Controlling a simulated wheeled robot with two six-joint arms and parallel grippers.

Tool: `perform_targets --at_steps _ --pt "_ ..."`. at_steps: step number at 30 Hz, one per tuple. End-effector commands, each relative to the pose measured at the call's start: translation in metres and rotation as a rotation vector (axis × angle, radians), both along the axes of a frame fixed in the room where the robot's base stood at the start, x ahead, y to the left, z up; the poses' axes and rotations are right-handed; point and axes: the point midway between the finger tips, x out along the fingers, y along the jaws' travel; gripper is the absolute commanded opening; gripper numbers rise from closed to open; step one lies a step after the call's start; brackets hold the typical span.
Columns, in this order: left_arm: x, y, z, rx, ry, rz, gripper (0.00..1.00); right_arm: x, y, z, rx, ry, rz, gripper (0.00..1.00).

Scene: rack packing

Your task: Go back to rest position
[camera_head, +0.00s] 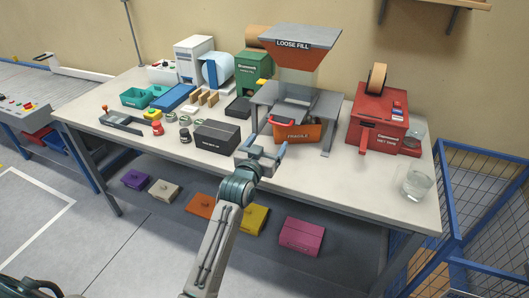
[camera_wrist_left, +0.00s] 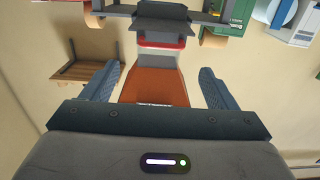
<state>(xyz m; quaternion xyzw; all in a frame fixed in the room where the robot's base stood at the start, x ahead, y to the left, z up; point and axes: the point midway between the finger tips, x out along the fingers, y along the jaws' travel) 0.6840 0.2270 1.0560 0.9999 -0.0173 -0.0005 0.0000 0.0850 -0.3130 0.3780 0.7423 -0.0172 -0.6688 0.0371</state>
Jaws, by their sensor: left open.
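My left gripper (camera_head: 267,146) is over the front part of the packing table (camera_head: 335,180), in front of the orange bin marked FRAGILE (camera_head: 299,133). Its two fingers are spread apart. In the left wrist view the open gripper (camera_wrist_left: 160,78) shows nothing held between its fingers. An orange surface (camera_wrist_left: 155,85) shows beyond and between them; I cannot tell for sure which thing it belongs to. My right gripper is not in view.
A grey stand (camera_head: 330,133) and LOOSE FILL hopper (camera_head: 299,46) are over the bin. A black box (camera_head: 216,136) lies left of my gripper. A red dispenser (camera_head: 375,118) and glass (camera_head: 416,186) stand right. Coloured boxes (camera_head: 301,236) lie on the lower shelf.

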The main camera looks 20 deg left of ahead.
Motion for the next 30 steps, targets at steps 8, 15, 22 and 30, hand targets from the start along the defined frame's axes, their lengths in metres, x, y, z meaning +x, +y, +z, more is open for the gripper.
perform_targets --at_steps 8,15,22,30 --pt "-0.02 0.0 0.0 0.0 0.001 0.0 0.81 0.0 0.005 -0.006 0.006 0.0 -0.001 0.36" --pt "-0.02 0.0 0.0 0.0 0.001 0.0 0.81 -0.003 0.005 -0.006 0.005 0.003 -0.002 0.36" --pt "-0.019 0.001 -0.007 0.0 0.012 0.0 0.81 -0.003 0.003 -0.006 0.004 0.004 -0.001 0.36" --pt "-0.025 0.007 -0.148 0.013 0.24 0.007 0.81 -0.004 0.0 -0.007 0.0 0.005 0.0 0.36"
